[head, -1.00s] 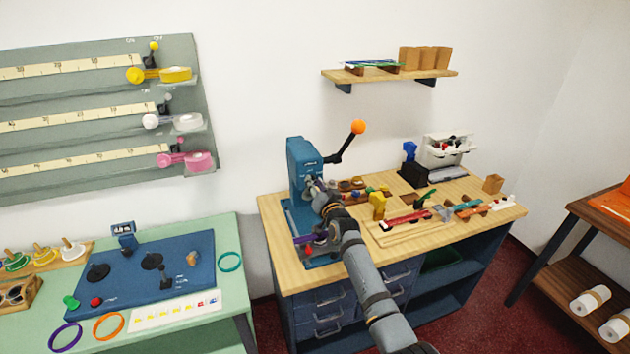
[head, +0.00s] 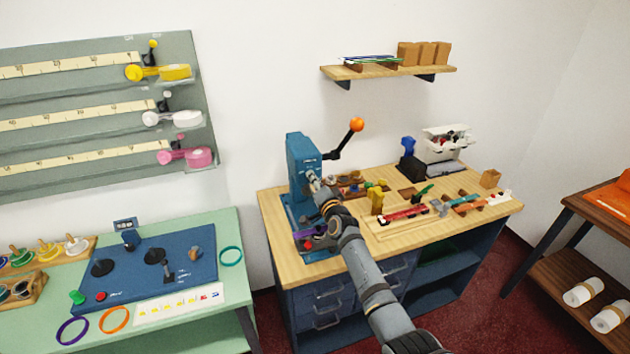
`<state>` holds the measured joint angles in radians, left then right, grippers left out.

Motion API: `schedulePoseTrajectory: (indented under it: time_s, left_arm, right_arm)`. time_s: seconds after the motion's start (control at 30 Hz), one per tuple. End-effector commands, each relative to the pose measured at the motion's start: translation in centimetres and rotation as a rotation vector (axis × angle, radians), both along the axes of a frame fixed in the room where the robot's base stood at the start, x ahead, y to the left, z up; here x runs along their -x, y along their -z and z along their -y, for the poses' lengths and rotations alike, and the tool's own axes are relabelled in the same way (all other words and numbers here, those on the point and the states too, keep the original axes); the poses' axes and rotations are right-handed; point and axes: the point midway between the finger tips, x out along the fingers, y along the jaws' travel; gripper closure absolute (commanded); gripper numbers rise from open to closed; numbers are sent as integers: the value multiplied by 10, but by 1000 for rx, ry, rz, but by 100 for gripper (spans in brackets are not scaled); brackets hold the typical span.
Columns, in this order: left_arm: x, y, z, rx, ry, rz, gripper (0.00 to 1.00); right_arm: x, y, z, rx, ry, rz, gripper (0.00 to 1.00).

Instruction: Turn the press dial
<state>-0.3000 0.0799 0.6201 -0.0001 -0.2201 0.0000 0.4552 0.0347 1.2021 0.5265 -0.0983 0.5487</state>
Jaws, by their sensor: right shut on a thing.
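The blue press (head: 303,160) stands at the left end of the wooden workbench, with a black lever (head: 346,143) ending in an orange ball. My right arm reaches up from the bottom right to the front of the press. My right gripper (head: 314,183) is shut on the press dial at the press's front face. The dial itself is mostly hidden by the fingers and too small to make out. My left gripper is not in view.
The wooden workbench (head: 400,238) holds small tools, a yellow piece (head: 377,201) and a white rack (head: 446,146) right of the press. A green table (head: 195,325) with a blue panel stands left. A shelf (head: 388,72) hangs above.

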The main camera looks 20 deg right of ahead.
Motion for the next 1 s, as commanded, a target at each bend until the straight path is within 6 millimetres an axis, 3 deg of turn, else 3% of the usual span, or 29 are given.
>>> schedulePoseTrajectory:
  time_s: [0.4,0.43,0.57,0.87,1.0]
  left_arm:
    - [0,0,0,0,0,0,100]
    - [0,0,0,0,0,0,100]
    - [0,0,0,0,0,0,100]
    - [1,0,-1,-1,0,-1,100]
    - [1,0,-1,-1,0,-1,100]
  right_arm:
    - [0,2,0,-6,0,-4,100]
    - [0,2,0,-6,0,-4,71]
    - [0,1,0,-6,-1,-3,53]
    - [1,1,0,-5,0,-2,52]
    - [13,1,0,-3,-1,0,52]
